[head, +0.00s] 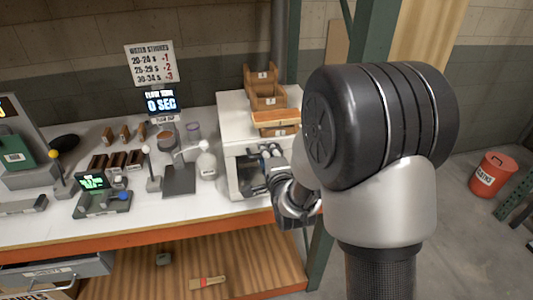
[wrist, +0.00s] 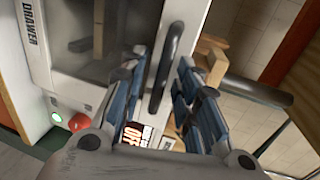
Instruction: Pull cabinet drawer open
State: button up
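The white cabinet (head: 232,128) stands on the right end of the workbench. Its front has a dark window (head: 250,172), partly hidden by my arm. In the wrist view the white front with the word DRAWER (wrist: 36,30) and a dark handle bar (wrist: 166,66) show close up. My gripper (wrist: 160,84) is open, with blue-grey fingers on either side of the bar. I cannot tell whether a finger touches the bar. In the head view my gripper (head: 272,168) is at the cabinet's front. The front looks shut.
A red knob (wrist: 79,122) and an OFF sign (wrist: 137,131) are near the fingers. Wooden trays (head: 265,98) stand on the cabinet. A scale (head: 100,203), a jar (head: 207,164) and brown blocks lie left on the bench. A grey drawer (head: 55,271) hangs under the bench.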

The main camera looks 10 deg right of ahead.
jog(key=shift+c, duration=0.5)
grip_shut()
